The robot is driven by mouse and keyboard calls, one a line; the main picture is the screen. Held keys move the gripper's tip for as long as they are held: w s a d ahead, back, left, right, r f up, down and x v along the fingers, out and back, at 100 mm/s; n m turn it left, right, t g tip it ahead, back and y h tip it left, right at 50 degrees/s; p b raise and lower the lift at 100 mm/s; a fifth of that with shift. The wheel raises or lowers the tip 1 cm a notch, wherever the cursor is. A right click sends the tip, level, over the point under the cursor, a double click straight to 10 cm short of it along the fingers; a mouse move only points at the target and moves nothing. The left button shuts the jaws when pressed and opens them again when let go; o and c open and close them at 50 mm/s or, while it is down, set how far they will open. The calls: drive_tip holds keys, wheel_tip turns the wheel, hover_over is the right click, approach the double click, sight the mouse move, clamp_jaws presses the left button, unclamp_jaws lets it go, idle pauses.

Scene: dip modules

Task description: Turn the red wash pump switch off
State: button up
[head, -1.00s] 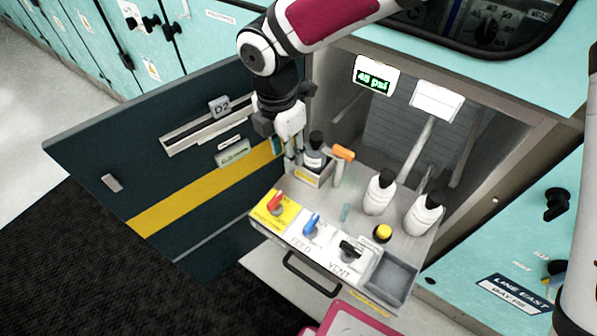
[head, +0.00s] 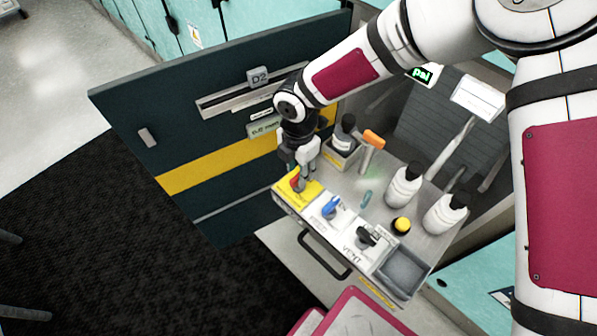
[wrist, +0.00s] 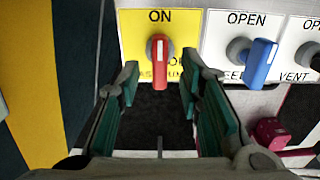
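The red switch (head: 295,182) sits on a yellow plate (head: 311,190) at the left front corner of the pulled-out drawer panel. In the wrist view the red handle (wrist: 160,62) points straight down, below the word ON; the lower label is partly covered by it. My gripper (head: 300,180) is right at the switch and partly hides it in the head view. In the wrist view my gripper (wrist: 160,80) is open, with one finger on each side of the handle and a gap visible on both sides.
A blue switch (wrist: 261,62) and a black VENT switch (head: 367,236) stand to the right of the red one. Behind are an orange-topped handle (head: 374,138), a yellow button (head: 401,225) and white bottles (head: 403,187). The open dark door (head: 175,130) is close on the left.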

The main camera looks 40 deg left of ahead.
drive_tip(key=shift+f, duration=1)
clamp_jaws()
